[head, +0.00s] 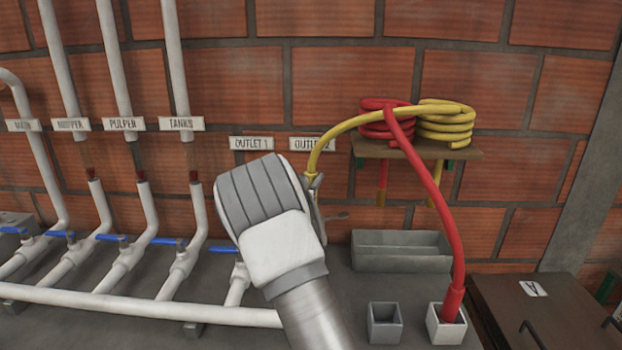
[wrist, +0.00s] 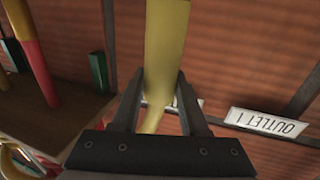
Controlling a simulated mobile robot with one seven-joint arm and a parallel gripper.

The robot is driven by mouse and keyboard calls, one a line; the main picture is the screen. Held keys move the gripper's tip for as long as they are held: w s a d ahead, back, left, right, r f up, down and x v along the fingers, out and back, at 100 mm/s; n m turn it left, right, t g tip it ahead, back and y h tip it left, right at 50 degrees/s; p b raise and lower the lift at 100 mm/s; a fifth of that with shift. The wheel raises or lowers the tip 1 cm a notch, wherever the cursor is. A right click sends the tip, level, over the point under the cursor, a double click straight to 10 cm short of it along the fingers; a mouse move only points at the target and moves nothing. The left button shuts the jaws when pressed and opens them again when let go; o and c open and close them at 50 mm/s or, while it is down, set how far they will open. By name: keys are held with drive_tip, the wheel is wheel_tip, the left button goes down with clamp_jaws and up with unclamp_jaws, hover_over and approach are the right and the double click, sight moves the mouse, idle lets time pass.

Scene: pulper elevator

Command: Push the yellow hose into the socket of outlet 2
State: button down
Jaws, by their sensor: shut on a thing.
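The yellow hose (head: 360,122) runs from its coil on the shelf, arches left and bends down to my gripper (head: 314,183). In the wrist view, the gripper (wrist: 161,85) is shut on the yellow hose (wrist: 167,45), with one finger on each side. The outlet 2 sign (head: 312,144) is on the brick wall, partly covered by the hose. The outlet 1 sign (head: 251,143) is left of it and shows upside down in the wrist view (wrist: 265,123). My wrist covers the area below both signs, and I cannot make out the outlet 2 socket.
A red hose (head: 440,200) hangs from the shelf (head: 455,152) into a white square box (head: 447,325). A grey square box (head: 385,324) stands left of it, a grey trough (head: 400,252) behind. White pipes with blue-handled valves (head: 180,265) fill the left.

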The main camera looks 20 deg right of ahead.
drive_tip(key=shift+f+b, duration=1.45)
drive_tip(key=shift+f, duration=0.45)
drive_tip(key=shift+c, duration=1.7)
unclamp_jaws()
drive_tip(key=shift+s+a, duration=0.1)
drive_tip(key=v, duration=1.7)
drive_tip(key=shift+p, duration=0.3)
drive_tip(key=shift+s, duration=0.1)
